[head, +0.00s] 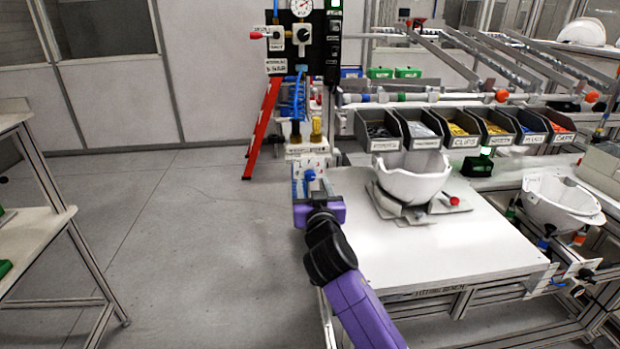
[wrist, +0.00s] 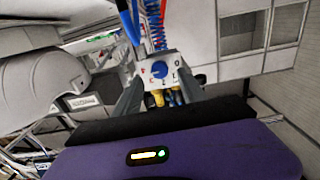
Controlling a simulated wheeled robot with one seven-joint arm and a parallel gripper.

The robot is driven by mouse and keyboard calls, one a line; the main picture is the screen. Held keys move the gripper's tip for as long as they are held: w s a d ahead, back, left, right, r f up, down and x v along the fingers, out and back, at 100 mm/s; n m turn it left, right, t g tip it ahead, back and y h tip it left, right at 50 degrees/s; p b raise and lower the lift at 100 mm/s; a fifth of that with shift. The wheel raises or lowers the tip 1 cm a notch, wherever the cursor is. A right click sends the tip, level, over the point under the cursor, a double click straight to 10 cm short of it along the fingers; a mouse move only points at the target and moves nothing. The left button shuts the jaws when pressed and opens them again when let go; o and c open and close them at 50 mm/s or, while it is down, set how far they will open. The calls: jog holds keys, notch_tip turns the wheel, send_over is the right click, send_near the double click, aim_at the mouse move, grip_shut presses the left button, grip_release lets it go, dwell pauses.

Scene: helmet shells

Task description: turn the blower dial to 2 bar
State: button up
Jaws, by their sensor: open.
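In the head view, a white block with printed marks (head: 306,164) stands at the bench's left edge, with a blue dial (head: 309,175) on its front. The wrist view shows the blue dial (wrist: 160,69) on the white block (wrist: 172,63), between and beyond my fingers. My gripper (wrist: 160,88) is open and empty, with one finger to each side of the dial's line. In the head view my gripper (head: 311,190) is just in front of the block, its fingers mostly hidden. I cannot tell whether they touch the dial, and the dial's setting is too small to read.
A pressure gauge (head: 302,6) and a black knob (head: 303,35) are on a panel above. Blue coiled hoses (head: 297,95) hang behind the block. A white helmet shell (head: 411,180) sits on the bench (head: 465,245) to the right.

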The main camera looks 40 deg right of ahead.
aim_at(310, 177)
jog(key=shift+x, duration=1.75)
grip_shut()
